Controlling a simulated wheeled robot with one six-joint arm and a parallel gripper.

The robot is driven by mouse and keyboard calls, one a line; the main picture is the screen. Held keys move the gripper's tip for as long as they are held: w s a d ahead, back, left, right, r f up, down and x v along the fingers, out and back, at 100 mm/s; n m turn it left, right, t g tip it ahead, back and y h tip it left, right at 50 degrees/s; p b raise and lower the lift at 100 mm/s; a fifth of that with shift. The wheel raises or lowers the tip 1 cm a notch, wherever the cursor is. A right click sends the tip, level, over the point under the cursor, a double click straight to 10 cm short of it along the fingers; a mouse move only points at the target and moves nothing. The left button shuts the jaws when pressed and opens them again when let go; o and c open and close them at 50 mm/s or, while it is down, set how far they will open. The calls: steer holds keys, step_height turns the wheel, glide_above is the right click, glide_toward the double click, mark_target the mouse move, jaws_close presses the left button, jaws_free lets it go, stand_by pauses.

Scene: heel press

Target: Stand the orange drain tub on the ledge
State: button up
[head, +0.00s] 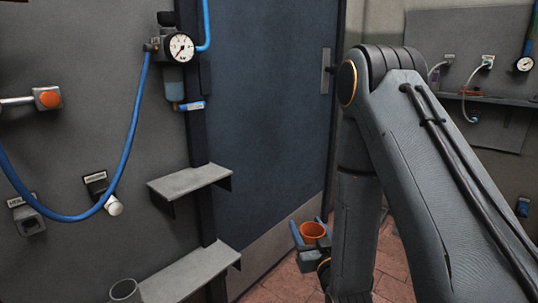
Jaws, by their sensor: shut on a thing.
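The orange drain tub (314,231) is low in the lower middle of the head view, its open top facing up. My gripper (308,225) is shut on it, with a blue finger at each side. The tub's lower part is hidden by my gripper. Two grey ledges are on the left of the tub: an upper ledge (190,182) and a lower ledge (190,272). The tub is held apart from both. I cannot tell which one the task means.
A grey cylindrical cup (125,291) is by the lower ledge's left end. A pressure gauge (181,47) and a hanging blue hose (128,150) are on the left wall. A dark blue door (270,110) is behind. The upper ledge looks bare.

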steer(key=d+r+m+h, duration=0.2)
steer(key=d+h, duration=0.2)
steer(key=d, duration=0.5)
steer(key=s+r+p, duration=0.6)
steer(key=s+p, duration=0.2)
steer(key=p, duration=1.3)
steer(key=shift+a+p, duration=0.2)
steer(key=shift+p, duration=0.2)
steer(key=shift+d, duration=0.15)
